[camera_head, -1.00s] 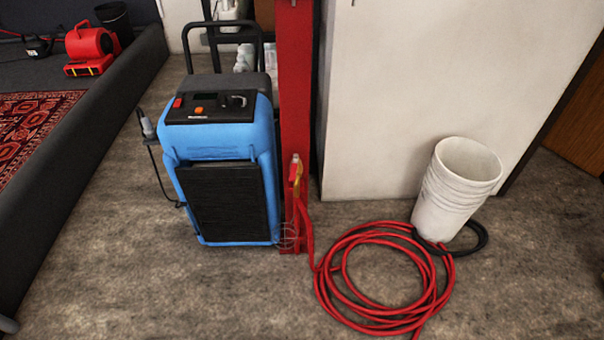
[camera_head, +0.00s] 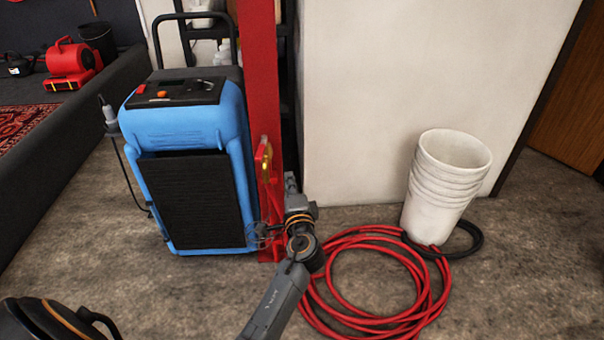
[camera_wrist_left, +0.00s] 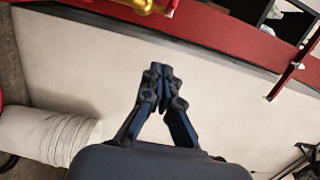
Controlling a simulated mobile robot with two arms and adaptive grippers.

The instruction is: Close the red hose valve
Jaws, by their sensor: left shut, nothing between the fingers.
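The hose valve, with a yellow body and red parts (camera_head: 265,158), sits on the front of the red post (camera_head: 260,70). In the left wrist view its yellow part (camera_wrist_left: 150,6) is cut off by the top edge, so I cannot tell the handle's position. My left gripper (camera_head: 290,180) is to the right of the valve and slightly lower, apart from it. In the left wrist view the gripper's fingertips (camera_wrist_left: 162,72) are together and empty, with the white panel behind them. My right gripper is not in view.
A blue machine (camera_head: 190,130) stands close left of the post. A coiled red hose (camera_head: 432,300) lies on the floor at right, beside stacked white buckets (camera_head: 445,190). A white panel (camera_head: 400,80) stands behind. The carpet in front is mostly clear.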

